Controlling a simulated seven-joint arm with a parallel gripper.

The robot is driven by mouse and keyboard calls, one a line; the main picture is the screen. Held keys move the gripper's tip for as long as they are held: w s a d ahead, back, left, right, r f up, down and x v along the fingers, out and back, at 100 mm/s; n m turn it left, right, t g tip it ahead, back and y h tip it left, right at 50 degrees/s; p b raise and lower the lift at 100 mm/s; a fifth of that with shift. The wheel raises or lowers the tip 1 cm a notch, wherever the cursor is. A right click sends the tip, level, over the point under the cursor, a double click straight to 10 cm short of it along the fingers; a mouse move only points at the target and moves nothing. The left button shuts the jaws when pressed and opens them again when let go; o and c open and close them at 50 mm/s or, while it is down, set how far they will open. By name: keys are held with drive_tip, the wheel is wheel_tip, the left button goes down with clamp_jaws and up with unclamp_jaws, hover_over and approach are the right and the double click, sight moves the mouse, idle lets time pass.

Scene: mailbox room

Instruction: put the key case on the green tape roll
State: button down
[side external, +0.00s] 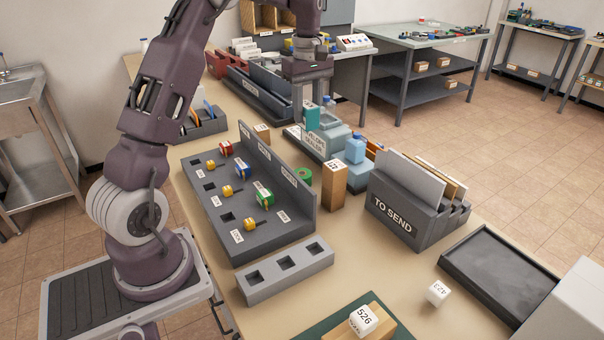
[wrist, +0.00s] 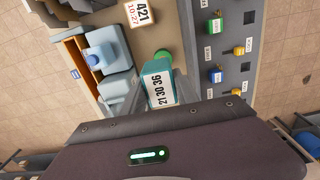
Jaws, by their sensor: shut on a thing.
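The key case is a teal box (side external: 312,118) held upright between the fingers of my gripper (side external: 311,108). In the wrist view the key case (wrist: 161,87) shows a white label with numbers, and the fingers stand at its two sides. The green tape roll (side external: 302,177) lies on the table, between the dark slotted panel and a wooden block. In the side view the key case is above and beyond the tape roll, apart from it. In the wrist view the tape roll (wrist: 163,56) shows just past the case, partly hidden by it.
The tall wooden block (side external: 334,185) stands close to the roll's right. The "TO SEND" rack (side external: 405,220) is at right.

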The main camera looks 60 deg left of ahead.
drive_tip(key=shift+s+a, duration=0.2)
drive_tip(key=shift+a, duration=0.75)
hover_over(302, 173)
wheel_tip(302, 173, down, 15)
drive_tip(key=shift+f, duration=0.1)
drive_tip(key=c, duration=0.9)
unclamp_jaws()
